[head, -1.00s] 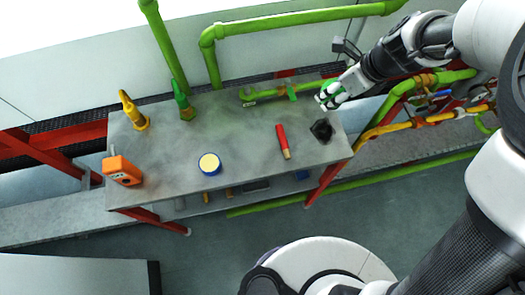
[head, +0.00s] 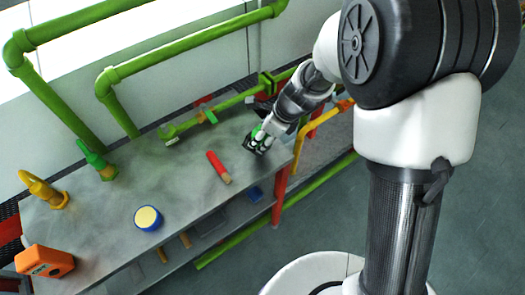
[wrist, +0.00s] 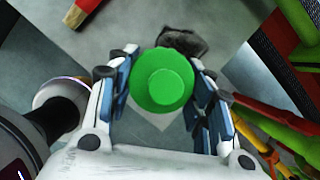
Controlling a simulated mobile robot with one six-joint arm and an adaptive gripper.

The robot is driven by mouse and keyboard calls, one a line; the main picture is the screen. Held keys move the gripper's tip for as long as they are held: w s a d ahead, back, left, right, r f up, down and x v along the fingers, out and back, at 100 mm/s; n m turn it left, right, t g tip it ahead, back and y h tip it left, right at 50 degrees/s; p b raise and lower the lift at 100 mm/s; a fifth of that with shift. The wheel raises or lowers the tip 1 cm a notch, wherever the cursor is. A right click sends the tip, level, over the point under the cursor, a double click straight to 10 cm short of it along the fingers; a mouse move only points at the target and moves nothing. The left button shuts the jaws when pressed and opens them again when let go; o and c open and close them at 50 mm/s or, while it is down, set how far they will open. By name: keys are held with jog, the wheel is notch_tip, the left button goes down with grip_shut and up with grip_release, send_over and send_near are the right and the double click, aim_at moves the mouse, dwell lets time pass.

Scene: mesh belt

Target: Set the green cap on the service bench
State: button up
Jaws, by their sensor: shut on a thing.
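The green cap (wrist: 163,83) is round with a raised middle and sits between the two fingers of my gripper (wrist: 160,95) in the wrist view. The fingers are shut on its sides. In the head view a bit of the cap (head: 256,132) shows at my gripper (head: 261,138), over the right end of the grey service bench (head: 185,185). The bench top (wrist: 135,28) also shows behind the cap in the wrist view. I cannot tell how high the cap is above the bench.
A dark block (wrist: 184,41) lies on the bench close to the cap. A red-handled tool (head: 218,166), a blue tin (head: 148,218), an orange box (head: 44,261) and upright yellow (head: 42,190) and green (head: 97,160) fittings stand or lie farther left. Bare bench lies between them. Green pipes (head: 190,42) run behind.

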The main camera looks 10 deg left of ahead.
aim_at(263, 154)
jog(key=shift+f+b, duration=1.3)
jog(key=shift+f, duration=1.45)
jog(key=shift+f, duration=0.15)
jog(key=o, duration=1)
jog(key=shift+o, duration=0.2)
